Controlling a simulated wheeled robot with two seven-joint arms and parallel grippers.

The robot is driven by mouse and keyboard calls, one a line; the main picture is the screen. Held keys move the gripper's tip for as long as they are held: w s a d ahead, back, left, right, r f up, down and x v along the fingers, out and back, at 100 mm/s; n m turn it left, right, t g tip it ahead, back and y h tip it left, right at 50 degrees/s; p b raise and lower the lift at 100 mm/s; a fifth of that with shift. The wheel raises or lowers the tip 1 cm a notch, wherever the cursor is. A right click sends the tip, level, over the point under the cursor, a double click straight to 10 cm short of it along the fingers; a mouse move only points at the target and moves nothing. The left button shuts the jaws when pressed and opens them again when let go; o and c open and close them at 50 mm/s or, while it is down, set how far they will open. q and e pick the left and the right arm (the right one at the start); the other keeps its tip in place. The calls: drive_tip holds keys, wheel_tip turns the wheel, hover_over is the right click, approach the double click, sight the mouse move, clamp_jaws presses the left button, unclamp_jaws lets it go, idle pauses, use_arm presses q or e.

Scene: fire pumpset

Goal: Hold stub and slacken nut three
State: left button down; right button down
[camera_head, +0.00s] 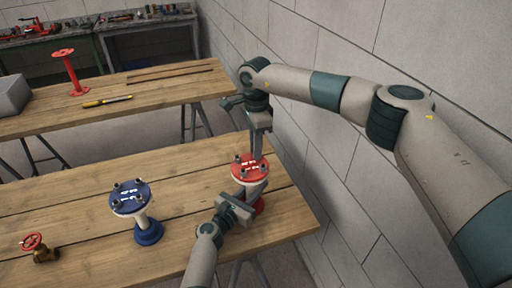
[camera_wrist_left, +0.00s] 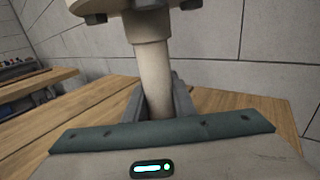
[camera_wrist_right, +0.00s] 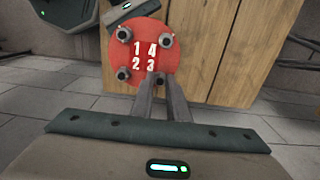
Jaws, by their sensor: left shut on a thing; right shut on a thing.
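The red-flanged stub (camera_head: 243,166) stands near the right end of the front bench, its top marked with numbers. My left gripper (camera_head: 246,198) is shut around its pale pipe below the flange; the pipe also shows between the fingers in the left wrist view (camera_wrist_left: 155,85). The right wrist view shows the red flange (camera_wrist_right: 137,58) with numbers 1 to 3 and more, with a nut near each. My right gripper (camera_head: 259,152) reaches down from above. Its fingers (camera_wrist_right: 162,82) are shut at nut three (camera_wrist_right: 160,76), which they partly hide.
A blue-flanged stub (camera_head: 131,196) stands left of the red one. A small valve with a red handwheel (camera_head: 33,242) lies at the bench's left. The rear bench carries a red stand (camera_head: 70,72), a yellow tool (camera_head: 108,101) and a grey box (camera_head: 12,95). A block wall (camera_head: 330,185) is close on the right.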

use_arm(q)
drive_tip(key=shift+a, duration=0.1)
use_arm(e)
drive_tip(key=shift+w+d+r+n, duration=0.1)
drive_tip(key=shift+w+d+n, duration=0.05)
drive_tip(key=shift+n, duration=0.15)
drive_tip(key=c, duration=1.7)
unclamp_jaws()
drive_tip(key=shift+r, duration=0.1)
wheel_tip(320, 180, up, 12)
drive_tip(key=shift+f, duration=0.15)
use_arm(q)
drive_tip(key=c, duration=1.4)
unclamp_jaws()
